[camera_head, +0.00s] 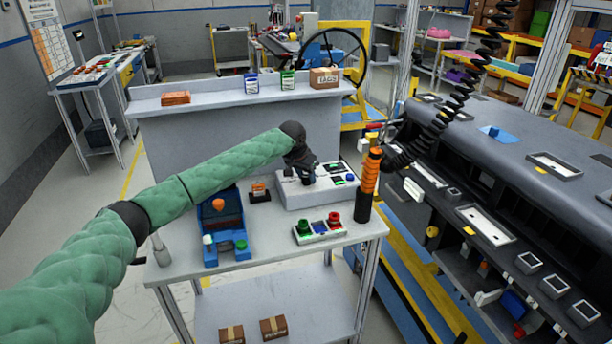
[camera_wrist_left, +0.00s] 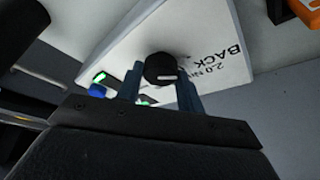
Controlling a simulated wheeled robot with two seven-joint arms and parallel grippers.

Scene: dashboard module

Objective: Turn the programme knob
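The programme knob (camera_wrist_left: 160,68) is a round black knob with a white line, on a white panel printed "BACK" (camera_wrist_left: 225,60) in the left wrist view. In the head view the panel is the top of a grey-white box (camera_head: 290,196) on the trolley; my gripper hides the knob there. My left gripper (camera_head: 306,176) points down over the box's left part. In the left wrist view its two blue fingers (camera_wrist_left: 161,78) stand either side of the knob, very near it; whether they touch it is unclear. My right gripper is not in view.
The trolley top (camera_head: 178,276) also carries a blue holder (camera_head: 222,225), a small button box (camera_head: 320,229) and a small orange-and-black item (camera_head: 260,192). An orange-and-black tool (camera_head: 369,180) hangs from a coiled cord just right of the box. A large dashboard module (camera_head: 520,150) stands right.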

